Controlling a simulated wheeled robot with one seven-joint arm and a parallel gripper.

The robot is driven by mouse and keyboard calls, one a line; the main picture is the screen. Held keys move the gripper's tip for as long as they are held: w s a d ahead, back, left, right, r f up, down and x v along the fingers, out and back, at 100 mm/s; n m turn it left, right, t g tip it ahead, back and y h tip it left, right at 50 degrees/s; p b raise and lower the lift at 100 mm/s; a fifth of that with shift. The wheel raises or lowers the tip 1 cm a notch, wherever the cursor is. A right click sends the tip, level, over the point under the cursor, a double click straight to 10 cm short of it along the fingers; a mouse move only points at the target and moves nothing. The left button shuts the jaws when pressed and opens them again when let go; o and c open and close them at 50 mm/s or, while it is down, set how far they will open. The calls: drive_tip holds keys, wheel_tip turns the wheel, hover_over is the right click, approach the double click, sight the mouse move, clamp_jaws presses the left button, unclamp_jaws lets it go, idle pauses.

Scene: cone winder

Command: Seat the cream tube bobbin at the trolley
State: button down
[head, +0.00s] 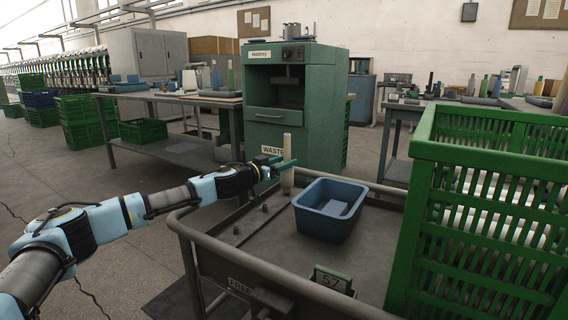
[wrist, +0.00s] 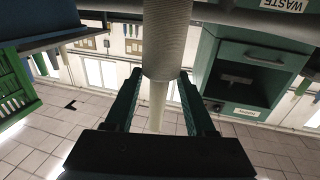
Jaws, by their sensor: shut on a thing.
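My gripper (head: 284,163) is shut on the cream tube bobbin (head: 287,147) above the far left part of the trolley (head: 262,255). The bobbin stands about upright between the green fingers. In the wrist view the bobbin (wrist: 166,40) passes between the fingertips of my gripper (wrist: 159,74), with a narrower pale part beyond them. Short dark pegs rise from the trolley deck, one peg (head: 264,208) in front of the bobbin and another peg (head: 236,229) nearer. I cannot tell whether the bobbin's lower end touches the deck or a peg.
A blue bin (head: 330,222) stands on the deck just right of the bobbin. A tall green crate (head: 480,215) fills the trolley's right side. A rail (head: 225,268) edges the trolley. A green cabinet (head: 292,110) stands behind. The deck's left part is mostly clear.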

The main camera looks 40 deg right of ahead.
drive_tip(key=shift+f+b, duration=0.4)
drive_tip(key=shift+b, duration=0.25)
drive_tip(key=shift+c, duration=0.8)
unclamp_jaws()
drive_tip(key=a, duration=1)
drive_tip(key=shift+s+a+p, duration=0.3)
drive_tip(key=shift+s+a, duration=0.05)
drive_tip(key=shift+a, duration=0.05)
drive_tip(key=shift+r, duration=0.1)
